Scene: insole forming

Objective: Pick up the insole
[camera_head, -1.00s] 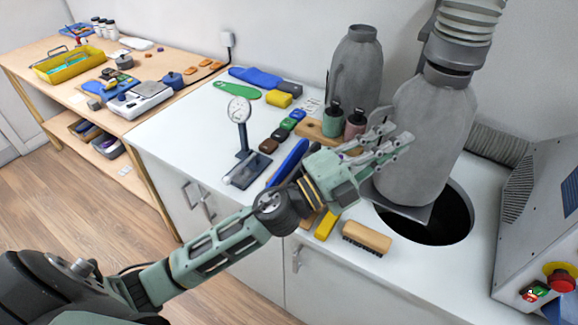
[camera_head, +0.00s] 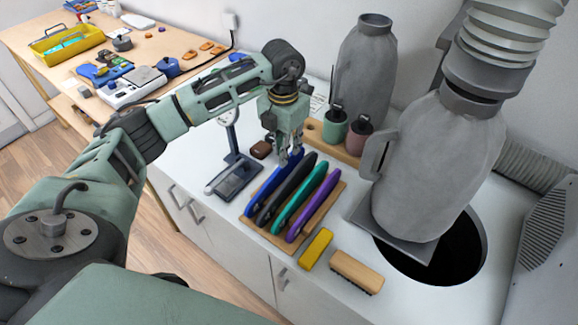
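Several slim, long, curved pieces that look like insoles stand side by side in a wooden rack (camera_head: 338,192): a blue one (camera_head: 262,191), a black one (camera_head: 283,191), a teal one (camera_head: 302,195) and a purple one (camera_head: 314,205). My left gripper (camera_head: 287,158) points down at the far end of the blue piece. Its fingers overlap that end in the picture; I cannot tell whether they touch or grip it. A flat blue insole shape (camera_head: 237,57) shows only partly at the back, behind my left arm. My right gripper is out of view.
A dial gauge on a stand (camera_head: 236,170) is left of the rack. A yellow block (camera_head: 316,249) and a brush (camera_head: 356,272) lie in front. Small bottles (camera_head: 335,126) and a large grey vessel (camera_head: 440,165) beside a dark round opening (camera_head: 455,262) are to the right.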

